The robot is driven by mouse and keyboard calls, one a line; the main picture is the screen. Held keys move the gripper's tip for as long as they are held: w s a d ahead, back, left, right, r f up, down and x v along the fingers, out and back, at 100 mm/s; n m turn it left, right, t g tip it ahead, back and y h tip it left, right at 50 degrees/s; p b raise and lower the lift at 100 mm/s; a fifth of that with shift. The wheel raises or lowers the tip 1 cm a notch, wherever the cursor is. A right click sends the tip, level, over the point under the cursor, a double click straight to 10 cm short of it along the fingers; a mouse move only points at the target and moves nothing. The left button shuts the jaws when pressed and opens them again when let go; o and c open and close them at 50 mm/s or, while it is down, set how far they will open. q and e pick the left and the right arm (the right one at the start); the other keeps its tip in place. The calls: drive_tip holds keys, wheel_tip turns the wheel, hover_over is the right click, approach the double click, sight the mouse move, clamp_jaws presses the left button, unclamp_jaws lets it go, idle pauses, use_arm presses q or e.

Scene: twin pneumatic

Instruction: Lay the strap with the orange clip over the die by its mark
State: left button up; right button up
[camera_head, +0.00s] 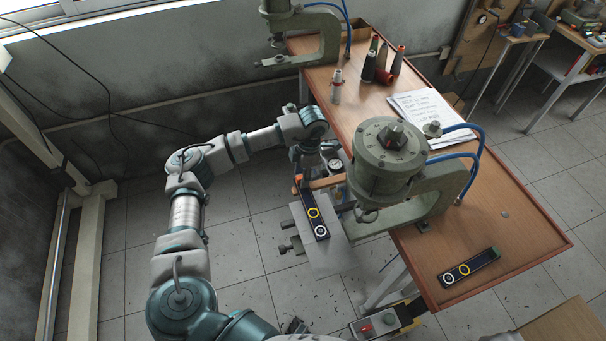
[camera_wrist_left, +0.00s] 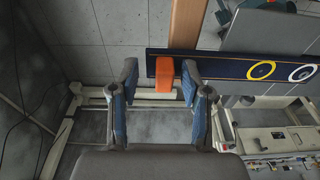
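A dark strap with an orange clip (camera_head: 298,179) at its far end lies across a pale grey plate (camera_head: 326,260) beside the near press. The strap (camera_head: 316,222) bears a yellow ring and a white ring. In the left wrist view the orange clip (camera_wrist_left: 164,74) shows between the fingers of my left gripper (camera_wrist_left: 159,72), with gaps on both sides. The left gripper is open. The strap (camera_wrist_left: 220,66) runs right from the clip, past a wooden bar (camera_wrist_left: 187,28). I cannot make out the die or its mark. My right gripper is out of view.
The near press (camera_head: 388,160) stands over the bench edge, close right of my left arm. A similar strap with a green clip (camera_head: 470,267) lies on the bench (camera_head: 535,235). Papers (camera_head: 425,110) and spools (camera_head: 370,66) lie farther back. A second press (camera_head: 322,35) stands behind.

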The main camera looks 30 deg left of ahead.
use_arm(q)
wheel_tip(320, 180, up, 12)
drive_tip(key=w, duration=0.1)
drive_tip(key=shift+w+d+f, duration=0.2)
drive_tip(key=shift+w+d, duration=0.05)
drive_tip(key=shift+d, duration=0.1)
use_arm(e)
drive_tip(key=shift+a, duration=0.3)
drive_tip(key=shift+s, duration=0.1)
